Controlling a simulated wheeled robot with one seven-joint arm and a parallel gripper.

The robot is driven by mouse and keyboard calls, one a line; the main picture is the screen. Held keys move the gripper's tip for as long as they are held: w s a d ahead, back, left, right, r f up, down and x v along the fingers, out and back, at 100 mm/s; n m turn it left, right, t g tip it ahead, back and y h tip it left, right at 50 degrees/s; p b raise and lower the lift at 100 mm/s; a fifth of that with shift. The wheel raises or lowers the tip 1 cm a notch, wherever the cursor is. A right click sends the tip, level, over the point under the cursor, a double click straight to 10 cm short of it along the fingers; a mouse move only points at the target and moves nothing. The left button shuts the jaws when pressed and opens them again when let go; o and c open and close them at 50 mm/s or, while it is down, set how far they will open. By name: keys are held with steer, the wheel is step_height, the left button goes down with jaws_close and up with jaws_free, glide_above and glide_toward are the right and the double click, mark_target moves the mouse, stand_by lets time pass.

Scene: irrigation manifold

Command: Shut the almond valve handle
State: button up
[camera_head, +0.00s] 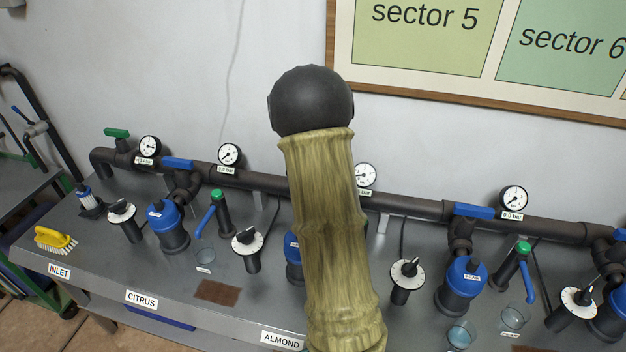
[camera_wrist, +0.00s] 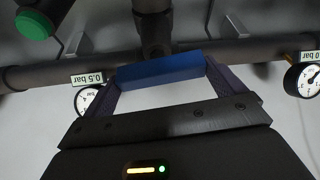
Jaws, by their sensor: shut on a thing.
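The blue valve handle (camera_wrist: 160,69) shows in the wrist view, in front of the dark pipe and a branch fitting. It lies roughly along the main pipe and crosswise to the branch. My gripper (camera_wrist: 163,74) is shut on this handle, with one dark finger at each end of it. In the head view my arm covers the part of the manifold above the ALMOND label (camera_head: 282,340), so the almond handle and my gripper are hidden there. Part of a blue filter body (camera_head: 293,260) shows at the arm's left edge.
The main pipe (camera_head: 415,207) runs along the wall with several gauges. Other blue handles are the citrus one (camera_head: 178,163) and the pear one (camera_head: 474,211). A 0.5 bar gauge (camera_wrist: 88,99) and a green cap (camera_wrist: 34,24) are near my gripper. A yellow brush (camera_head: 55,239) lies left.

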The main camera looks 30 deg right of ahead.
steer(key=shift+a+m+g+p, duration=0.1)
steer(key=shift+m+g+p, duration=0.2)
steer(key=shift+m, duration=0.5)
steer(key=o, duration=0.6)
steer(key=v, duration=1.7)
steer(key=shift+a+r+b, duration=0.15)
steer(key=shift+a+b, duration=0.25)
